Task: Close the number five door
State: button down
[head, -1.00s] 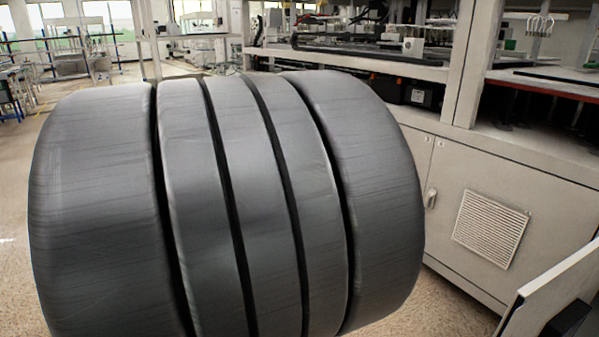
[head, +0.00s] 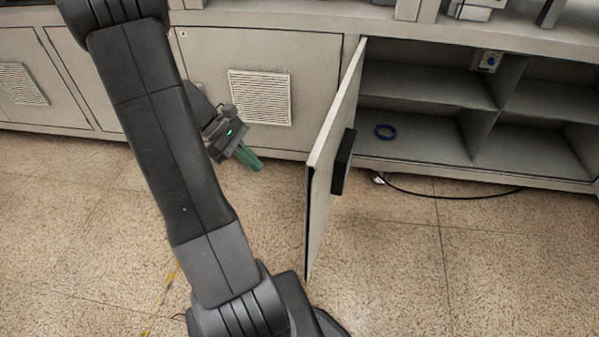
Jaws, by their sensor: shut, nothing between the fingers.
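A cabinet door (head: 325,165) stands open, swung out from the long cabinet, seen nearly edge-on. A black block (head: 343,162) is fixed on its inner face. No number is readable on it. My gripper (head: 250,163), with green fingers, is shut and empty to the left of the door, on its outer side, apart from it. The open cabinet (head: 415,85) to the right of the door shows shelves inside.
A black cable (head: 450,197) runs along the floor in front of the opening. Closed doors with vents (head: 259,97) are at left. The speckled floor (head: 480,270) is clear at lower right.

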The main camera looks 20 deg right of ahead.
jog(key=s+d+r+b+x, duration=0.1)
jog(key=r+b+x, duration=0.1)
jog(key=x, duration=1)
jog(key=shift+s+d+f, duration=0.2)
jog(key=shift+s+d, duration=0.05)
jog(key=shift+s, duration=0.15)
jog(key=shift+d, duration=0.1)
